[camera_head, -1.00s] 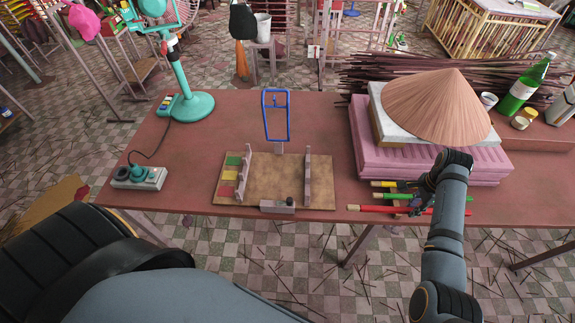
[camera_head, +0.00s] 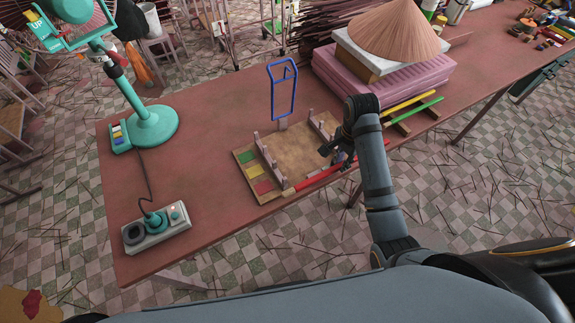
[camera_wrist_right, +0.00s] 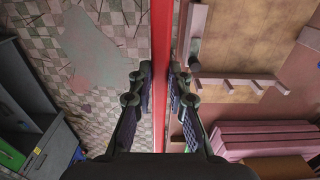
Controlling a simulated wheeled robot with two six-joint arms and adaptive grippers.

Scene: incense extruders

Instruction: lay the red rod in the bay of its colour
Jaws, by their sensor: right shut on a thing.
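My right gripper (camera_head: 336,153) is shut on the red rod (camera_head: 312,179), at the near edge of the brown board (camera_head: 293,150). In the right wrist view the rod (camera_wrist_right: 160,60) runs lengthwise between the two fingers (camera_wrist_right: 162,82). Whether it touches the board is unclear. The board has two notched rails, a left one (camera_head: 266,155) and a right one (camera_head: 318,127). Green (camera_head: 245,157), yellow (camera_head: 254,170) and red (camera_head: 263,186) patches mark its left side, red nearest me. The left gripper is not in view.
A yellow rod (camera_head: 408,103) and a green rod (camera_head: 419,109) lie on supports at the right. A blue upright frame (camera_head: 283,96) stands behind the board. A teal fan stand (camera_head: 150,125) and a power strip (camera_head: 157,228) are at the left. Pink stacked blocks (camera_head: 382,80) bear a conical hat (camera_head: 394,32).

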